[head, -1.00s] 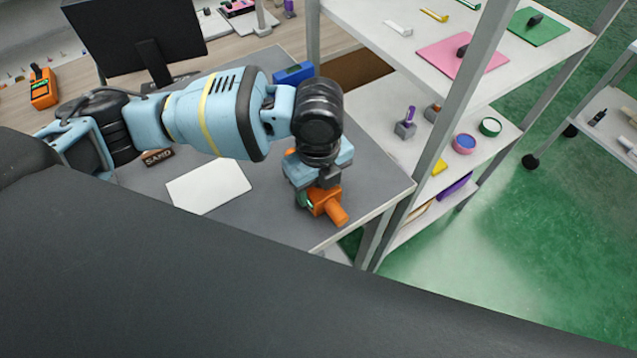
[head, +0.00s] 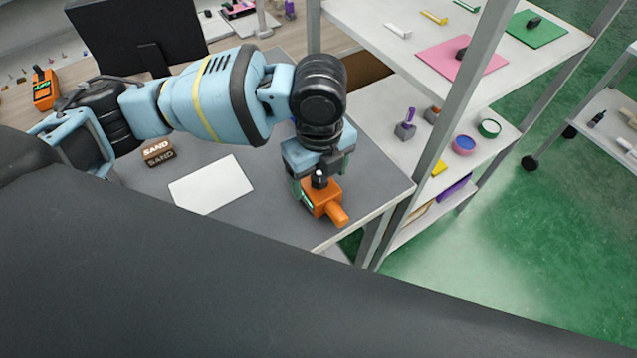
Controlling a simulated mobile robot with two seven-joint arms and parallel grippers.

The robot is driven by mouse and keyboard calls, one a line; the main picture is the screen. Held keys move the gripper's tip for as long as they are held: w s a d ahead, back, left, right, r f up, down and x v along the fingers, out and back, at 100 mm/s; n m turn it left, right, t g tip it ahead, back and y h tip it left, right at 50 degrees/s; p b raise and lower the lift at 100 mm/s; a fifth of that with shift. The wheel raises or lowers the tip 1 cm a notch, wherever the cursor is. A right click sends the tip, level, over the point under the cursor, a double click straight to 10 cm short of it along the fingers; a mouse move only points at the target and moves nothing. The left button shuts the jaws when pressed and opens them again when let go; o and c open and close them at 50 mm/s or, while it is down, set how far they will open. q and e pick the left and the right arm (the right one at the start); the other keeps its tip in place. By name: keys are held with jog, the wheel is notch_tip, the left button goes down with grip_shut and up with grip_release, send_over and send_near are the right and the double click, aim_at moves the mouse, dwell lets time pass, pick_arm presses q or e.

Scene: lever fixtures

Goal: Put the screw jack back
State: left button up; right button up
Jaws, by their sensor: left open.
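My left gripper (head: 318,168) is at the right end of the grey worktop (head: 240,220), pointing down over an orange device (head: 321,197). The device has a dark knob on top, a small green panel and a stubby orange end pointing to the lower right. The gripper is open and partly hides it; I cannot tell whether they touch. No object is clearly recognisable as the screw jack. A small grey piece with a purple handle (head: 405,126) stands on the lower shelf to the right. My right gripper is not in view.
A white sheet (head: 212,184) and a brown block marked SAND (head: 157,149) lie on the worktop. A shelf post (head: 455,100) rises close to its right corner. A black monitor (head: 138,38) stands behind. A similar orange device (head: 45,90) is at far left.

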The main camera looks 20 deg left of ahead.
pick_arm(q)
notch_tip(320, 180, up, 8)
jog(key=shift+f+p, duration=0.1)
jog(key=shift+p, duration=0.25)
dwell(0.4)
